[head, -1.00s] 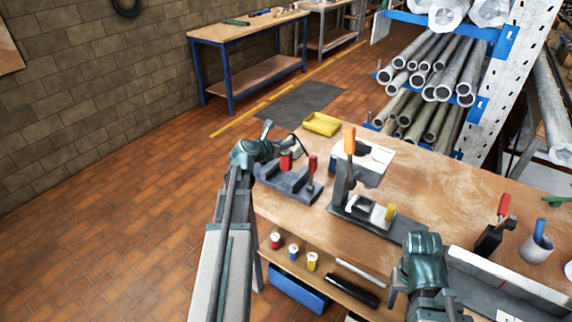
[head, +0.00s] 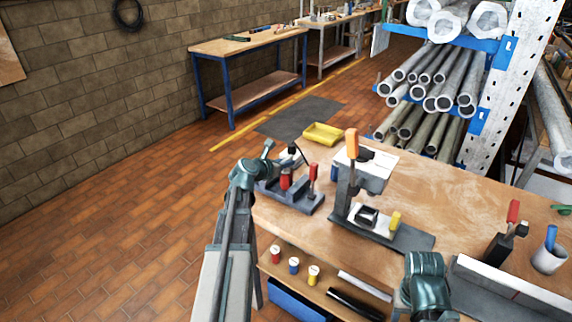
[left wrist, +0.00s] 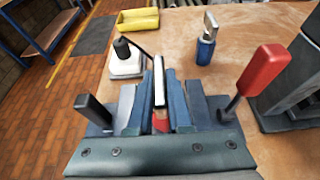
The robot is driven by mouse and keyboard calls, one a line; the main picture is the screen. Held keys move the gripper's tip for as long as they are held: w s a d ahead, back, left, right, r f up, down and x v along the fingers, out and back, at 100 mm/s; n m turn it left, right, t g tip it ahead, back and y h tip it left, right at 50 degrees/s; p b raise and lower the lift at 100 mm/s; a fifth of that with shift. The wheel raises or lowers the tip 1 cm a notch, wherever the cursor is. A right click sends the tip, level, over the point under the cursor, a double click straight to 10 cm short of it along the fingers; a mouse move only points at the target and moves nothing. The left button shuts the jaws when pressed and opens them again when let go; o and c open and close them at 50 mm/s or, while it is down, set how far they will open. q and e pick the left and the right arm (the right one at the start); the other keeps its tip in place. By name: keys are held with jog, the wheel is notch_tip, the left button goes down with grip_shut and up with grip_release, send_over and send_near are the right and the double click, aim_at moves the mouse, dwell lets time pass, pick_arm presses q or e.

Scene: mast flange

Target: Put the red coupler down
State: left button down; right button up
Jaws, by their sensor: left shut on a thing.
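The red coupler (head: 285,182) is low over or in the grey clamp fixture (head: 300,203) on the near-left part of the bench. A little red also shows between the jaws in the left wrist view (left wrist: 160,122). My left gripper (left wrist: 157,112) is shut on it; in the head view the arm comes in from the left and the fingers are mostly hidden. Whether the coupler touches the fixture is hidden. The fixture's red-handled clamp lever (left wrist: 265,70) stands upright to the right. My right forearm shows at the lower right; its gripper is out of view.
A press with an orange handle (head: 352,143) stands right of the fixture. A yellow tray (head: 322,133) lies at the bench's far left edge. A blue bottle-like item (left wrist: 206,48) stands behind the fixture.

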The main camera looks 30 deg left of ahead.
pick_arm(q)
jog(key=shift+f, duration=0.2)
jog(key=c, duration=0.8)
grip_release()
jog(key=shift+c, duration=0.2)
jog(key=shift+r, duration=0.1)
jog(key=shift+r, duration=0.1)
jog(key=shift+s+r+p, duration=0.2)
jog(key=shift+s+p, duration=0.1)
jog(key=p+v, duration=0.4)
jog(key=v, duration=0.7)
jog(key=shift+s, duration=0.2)
